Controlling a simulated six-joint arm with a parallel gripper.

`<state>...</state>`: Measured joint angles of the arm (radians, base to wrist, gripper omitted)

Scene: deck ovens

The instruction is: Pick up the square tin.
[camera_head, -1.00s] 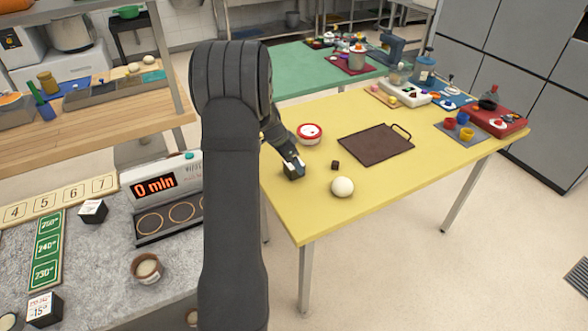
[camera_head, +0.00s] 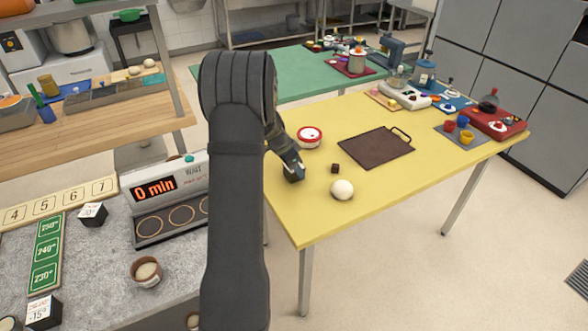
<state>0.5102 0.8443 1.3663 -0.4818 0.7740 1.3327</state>
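No thing shows clearly as a square tin. A flat, dark brown, four-sided piece with a loop handle (camera_head: 376,147) lies on the yellow table (camera_head: 375,202); I cannot tell whether it is a tin. A tiny dark cube (camera_head: 335,168) lies to its left. My gripper (camera_head: 292,175) points down low over the table's left part, left of the cube and below a round red-and-white piece (camera_head: 309,138). Its fingers are small and dark, so I cannot see whether they are open or hold something. My arm hides the table's left edge.
A white ball (camera_head: 342,190) lies near the front edge, right of my gripper. Coloured cups (camera_head: 466,138) and a red tray (camera_head: 510,124) stand at the far right. A counter with a "0 min" timer (camera_head: 154,188) is at left. The table's front right is clear.

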